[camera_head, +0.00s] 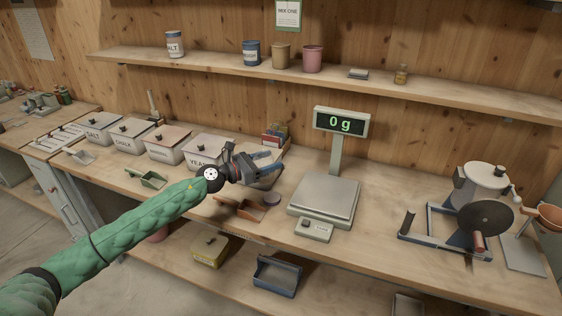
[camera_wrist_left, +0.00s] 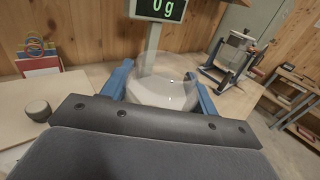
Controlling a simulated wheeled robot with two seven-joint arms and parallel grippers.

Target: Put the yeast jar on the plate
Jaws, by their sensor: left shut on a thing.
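My left gripper (camera_head: 262,163) is shut on what appears to be the yeast jar (camera_wrist_left: 165,82), a clear round vessel with a pale interior between the blue fingers in the left wrist view. No label shows on it there. In the head view the jar is hard to make out at the fingers. The scale's square grey plate (camera_head: 325,199) is bare, to the right of the gripper and apart from it. The display (camera_head: 341,122) reads 0 g; it also shows in the left wrist view (camera_wrist_left: 158,8). My right gripper is not in view.
Lidded bins, one marked yeast (camera_head: 205,150), line the bench to the left. A small round grey piece (camera_head: 271,199) lies left of the scale. A hand-cranked machine (camera_head: 480,205) stands at the right. Bare bench lies between it and the scale. A shelf (camera_head: 330,75) holds jars and cups.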

